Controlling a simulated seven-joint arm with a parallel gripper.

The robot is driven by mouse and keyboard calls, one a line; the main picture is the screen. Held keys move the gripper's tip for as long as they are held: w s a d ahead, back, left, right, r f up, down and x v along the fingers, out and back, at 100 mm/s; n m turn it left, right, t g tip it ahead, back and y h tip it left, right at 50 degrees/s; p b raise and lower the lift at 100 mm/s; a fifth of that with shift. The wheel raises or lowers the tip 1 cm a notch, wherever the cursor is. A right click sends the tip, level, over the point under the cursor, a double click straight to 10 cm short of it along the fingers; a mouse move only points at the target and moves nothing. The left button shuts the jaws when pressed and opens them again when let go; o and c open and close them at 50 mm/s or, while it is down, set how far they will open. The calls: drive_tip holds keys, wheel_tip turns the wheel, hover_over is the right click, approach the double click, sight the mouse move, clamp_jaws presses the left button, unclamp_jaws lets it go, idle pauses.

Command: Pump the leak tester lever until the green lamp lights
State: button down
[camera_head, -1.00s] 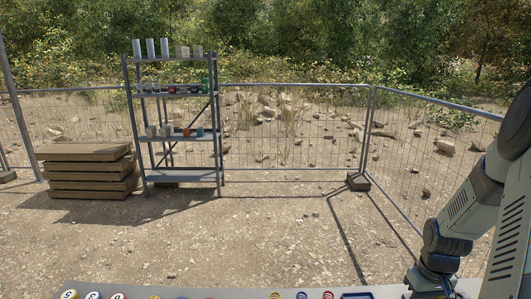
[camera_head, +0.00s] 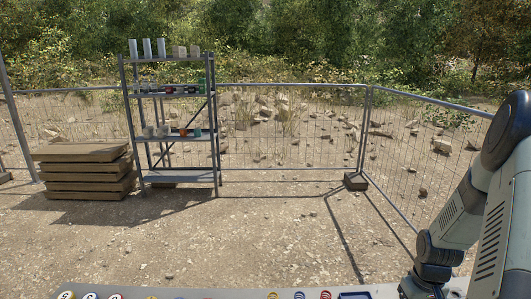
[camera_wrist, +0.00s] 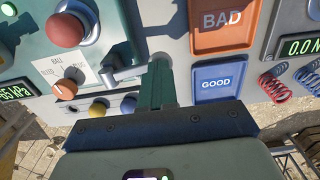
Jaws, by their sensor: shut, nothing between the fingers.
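In the wrist view, the teal leak tester housing (camera_wrist: 115,30) fills the upper left. A large red ball knob (camera_wrist: 65,30) is on it, with a smaller orange knob (camera_wrist: 65,88) by a white label (camera_wrist: 62,70). A grey rod-like part (camera_wrist: 122,72) points toward my fingers; I cannot tell whether it is the lever. A bright green round lamp (camera_wrist: 8,9) shows at the upper-left corner. A green display (camera_wrist: 16,92) is partly cut off and ends in "5 kPa". My gripper (camera_wrist: 160,65) is shut and empty, right of the rod; contact is unclear.
A red BAD tray (camera_wrist: 222,42) and a blue GOOD tray (camera_wrist: 218,88) lie ahead and right. Springs (camera_wrist: 273,86) and a force display (camera_wrist: 298,46) are further right. Yellow (camera_wrist: 97,108) and blue balls (camera_wrist: 129,103) sit near my gripper's left. A fence (camera_head: 290,86) and shelf (camera_head: 170,137) stand beyond the bench.

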drive_tip(key=shift+r, duration=0.15)
wheel_tip(320, 180, up, 7)
idle(1.0)
idle(0.7)
